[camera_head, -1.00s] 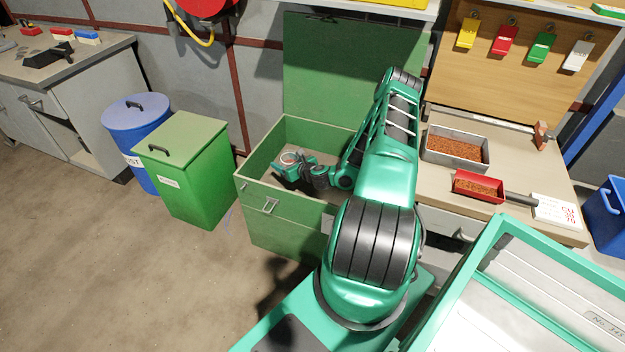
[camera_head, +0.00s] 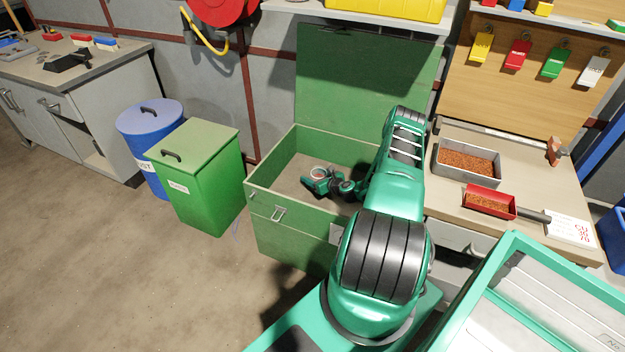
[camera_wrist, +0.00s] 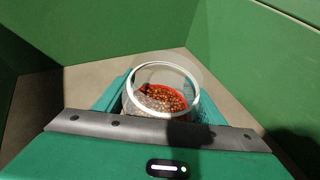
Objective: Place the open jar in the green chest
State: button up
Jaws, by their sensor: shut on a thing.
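The green chest (camera_head: 262,205) stands open with its lid (camera_head: 365,85) raised at the back. My gripper (camera_head: 318,176) is down inside the chest and shut on the open jar. In the wrist view the jar (camera_wrist: 160,92) is clear with a pale rim, upright between the fingers of my gripper (camera_wrist: 160,106). It has no lid on and holds reddish-brown granules and greyish bits. Green chest walls (camera_wrist: 90,30) surround it, and the pale chest floor (camera_wrist: 40,100) shows below. I cannot tell whether the jar's base touches the floor.
A green bin (camera_head: 200,180) and a blue drum (camera_head: 150,125) stand left of the chest. To the right, a workbench holds a metal tray of copper granules (camera_head: 467,163) and a red scoop (camera_head: 488,202). The chest floor left of my gripper is free.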

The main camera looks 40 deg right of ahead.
jog(key=shift+f, duration=0.35)
jog(key=shift+f, duration=0.6)
jog(key=o, duration=1.5)
jog(key=shift+o, duration=0.2)
